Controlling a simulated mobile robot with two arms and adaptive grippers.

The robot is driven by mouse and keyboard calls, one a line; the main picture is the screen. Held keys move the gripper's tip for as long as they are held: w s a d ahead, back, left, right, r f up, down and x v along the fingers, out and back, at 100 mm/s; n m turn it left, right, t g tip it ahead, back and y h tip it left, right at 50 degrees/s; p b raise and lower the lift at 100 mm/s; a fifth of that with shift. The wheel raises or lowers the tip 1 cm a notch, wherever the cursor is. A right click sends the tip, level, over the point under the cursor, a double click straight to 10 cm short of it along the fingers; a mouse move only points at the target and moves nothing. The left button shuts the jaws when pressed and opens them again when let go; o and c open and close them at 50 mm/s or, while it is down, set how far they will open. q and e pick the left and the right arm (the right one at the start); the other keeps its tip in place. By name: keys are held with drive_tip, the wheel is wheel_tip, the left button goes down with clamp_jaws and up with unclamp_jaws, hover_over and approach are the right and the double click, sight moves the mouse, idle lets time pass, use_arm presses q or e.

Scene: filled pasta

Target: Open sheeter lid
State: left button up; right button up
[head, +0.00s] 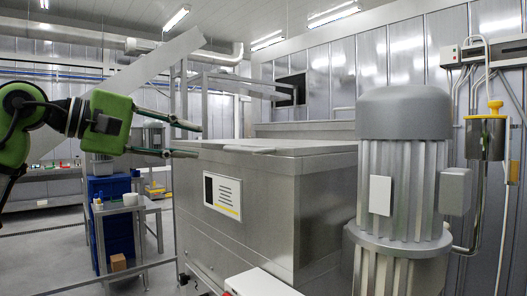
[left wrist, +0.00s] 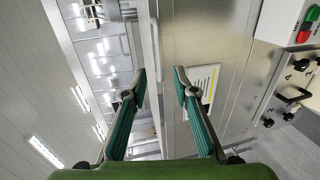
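The sheeter is a large steel box (head: 270,205) in the middle of the head view, with a label panel (head: 222,195) on its front. Its flat lid (head: 310,147) lies level on top, and a thin flat piece sticks out along the near edge. My left gripper (head: 198,141) comes in from the left, its two fingers apart and empty, with tips close to the lid's left front corner. In the left wrist view the open fingers (left wrist: 159,73) sit either side of a lid edge; contact cannot be told. My right gripper is not in view.
A large grey motor (head: 403,150) stands at the right front. A small table (head: 125,205) with items and a blue cabinet stand behind at left. A control box with red and green buttons (left wrist: 304,30) shows in the left wrist view. Open floor lies at the left.

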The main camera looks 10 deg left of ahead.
sight(238, 150)
use_arm(q)
drive_tip(key=p+x, duration=0.2)
drive_tip(key=x, duration=0.5)
drive_tip(key=shift+r, duration=0.2)
drive_tip(key=p+x, duration=0.1)
drive_tip(key=x, duration=0.4)
drive_tip(key=shift+w+d+f+p, duration=0.1)
drive_tip(key=shift+w+d+p, duration=0.25)
drive_tip(key=shift+w, duration=0.15)
drive_tip(key=shift+w+d+f, duration=0.1)
drive_tip(key=shift+w+f, duration=0.05)
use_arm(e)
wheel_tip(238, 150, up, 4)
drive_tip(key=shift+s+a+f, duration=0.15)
use_arm(q)
clamp_jaws()
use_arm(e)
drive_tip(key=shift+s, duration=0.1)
